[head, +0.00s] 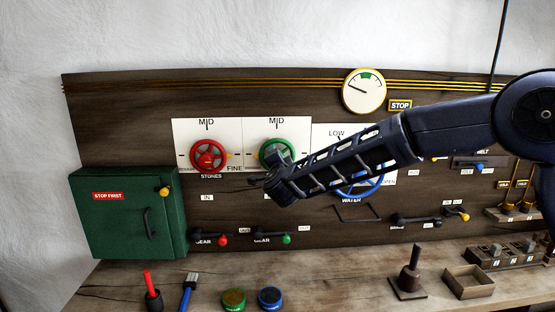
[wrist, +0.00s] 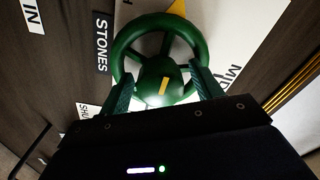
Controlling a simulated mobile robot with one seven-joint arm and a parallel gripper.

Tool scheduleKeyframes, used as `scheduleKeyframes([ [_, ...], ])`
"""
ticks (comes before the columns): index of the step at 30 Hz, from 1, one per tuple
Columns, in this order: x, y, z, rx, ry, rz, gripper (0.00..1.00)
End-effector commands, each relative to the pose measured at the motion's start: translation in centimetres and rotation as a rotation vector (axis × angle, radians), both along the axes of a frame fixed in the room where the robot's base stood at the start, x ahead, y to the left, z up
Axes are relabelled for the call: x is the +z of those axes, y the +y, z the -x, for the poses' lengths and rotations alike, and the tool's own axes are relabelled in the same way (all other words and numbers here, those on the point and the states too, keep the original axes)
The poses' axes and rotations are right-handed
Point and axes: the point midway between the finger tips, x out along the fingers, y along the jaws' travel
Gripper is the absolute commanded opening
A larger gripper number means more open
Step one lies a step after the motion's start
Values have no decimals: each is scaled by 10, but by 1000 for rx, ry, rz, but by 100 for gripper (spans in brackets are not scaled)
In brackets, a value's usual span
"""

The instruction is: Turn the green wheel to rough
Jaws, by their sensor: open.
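The green wheel (head: 276,151) is on the white dial plate, right of the red wheel (head: 208,155). My arm comes in from the right, and my gripper (head: 268,176) covers the green wheel's lower part. In the wrist view the green wheel (wrist: 118,50) fills the top middle. My gripper (wrist: 162,78) is open there, one finger on each side of the hub, which bears a yellow mark. I cannot tell whether the fingers touch the wheel. A yellow pointer (wrist: 178,8) shows at its rim. MID stands above the wheel; no rough label is readable.
The blue water wheel (head: 360,188) is partly behind my arm. Gear levers with red (head: 223,240) and green (head: 287,239) knobs sit below. A green box (head: 125,215) is at the left. The bench holds a red-handled tool, a brush and round tins.

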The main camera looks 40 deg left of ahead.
Motion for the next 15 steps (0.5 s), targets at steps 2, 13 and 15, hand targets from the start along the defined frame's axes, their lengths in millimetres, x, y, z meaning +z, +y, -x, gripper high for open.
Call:
scheduleKeyframes([
  [2,0,-10,10,2,-1,1,65],
  [13,-1,-54,54,1,0,1,65],
  [15,-2,-59,58,1,0,1,65],
])
